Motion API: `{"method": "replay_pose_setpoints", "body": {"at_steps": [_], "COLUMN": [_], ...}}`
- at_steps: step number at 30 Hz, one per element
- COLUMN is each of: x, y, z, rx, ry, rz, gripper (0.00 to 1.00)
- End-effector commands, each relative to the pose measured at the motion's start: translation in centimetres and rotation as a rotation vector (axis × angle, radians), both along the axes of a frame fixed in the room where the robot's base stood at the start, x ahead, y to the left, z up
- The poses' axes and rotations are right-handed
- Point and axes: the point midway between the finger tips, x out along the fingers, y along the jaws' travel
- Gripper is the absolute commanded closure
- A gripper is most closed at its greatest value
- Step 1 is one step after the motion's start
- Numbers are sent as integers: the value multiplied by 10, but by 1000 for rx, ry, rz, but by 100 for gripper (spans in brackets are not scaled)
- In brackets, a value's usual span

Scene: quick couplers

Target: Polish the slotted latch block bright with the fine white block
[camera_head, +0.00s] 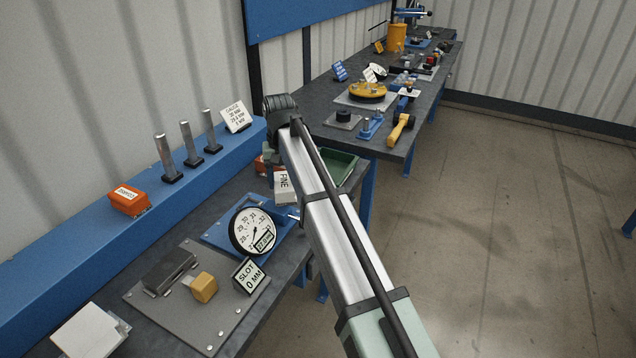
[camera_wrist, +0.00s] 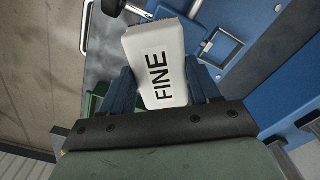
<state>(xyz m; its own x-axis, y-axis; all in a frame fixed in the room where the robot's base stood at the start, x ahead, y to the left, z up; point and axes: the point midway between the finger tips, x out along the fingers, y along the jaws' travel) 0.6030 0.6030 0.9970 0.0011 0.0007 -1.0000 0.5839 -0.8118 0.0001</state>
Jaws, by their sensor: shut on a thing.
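The fine white block (camera_wrist: 158,58), marked FINE, sits between the two dark blue fingers of my gripper (camera_wrist: 161,75), which is shut on it. The block also shows in the head view (camera_head: 283,187), beside my arm and near the blue fixture (camera_head: 222,232) with the dial gauge. My arm hides most of the gripper there. In the wrist view, a metal loop (camera_wrist: 221,47) on a blue surface lies just right of the block. I cannot tell for sure which part is the slotted latch block, nor whether the white block touches anything.
A dial gauge (camera_head: 254,230) and a SLOT 0 MM sign (camera_head: 249,277) stand close by. A grey plate (camera_head: 150,308) bears a dark block (camera_head: 169,270) and a yellow block (camera_head: 204,287). A green tray (camera_head: 340,166) lies behind my arm. An orange block (camera_head: 128,201) rests on the blue ledge.

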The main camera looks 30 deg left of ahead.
Motion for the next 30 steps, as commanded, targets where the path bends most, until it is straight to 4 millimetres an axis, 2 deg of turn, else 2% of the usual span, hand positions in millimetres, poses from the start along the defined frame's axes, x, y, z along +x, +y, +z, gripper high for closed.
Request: {"method": "replay_pose_setpoints", "body": {"at_steps": [1,6,11,15,20,24,30], "x": [-9,-40,-73,-107,-158,-209,-265], "y": [19,62,95,116,128,132,134], "z": [5,15,22,27,30,31,32], "rx": [1,1,0,0,1,1,1], "ry": [-1,-1,0,0,0,0,-1], "rz": [19,65,113,168,262,366,486], "gripper": [70,70,70,70,70,70,70]}}
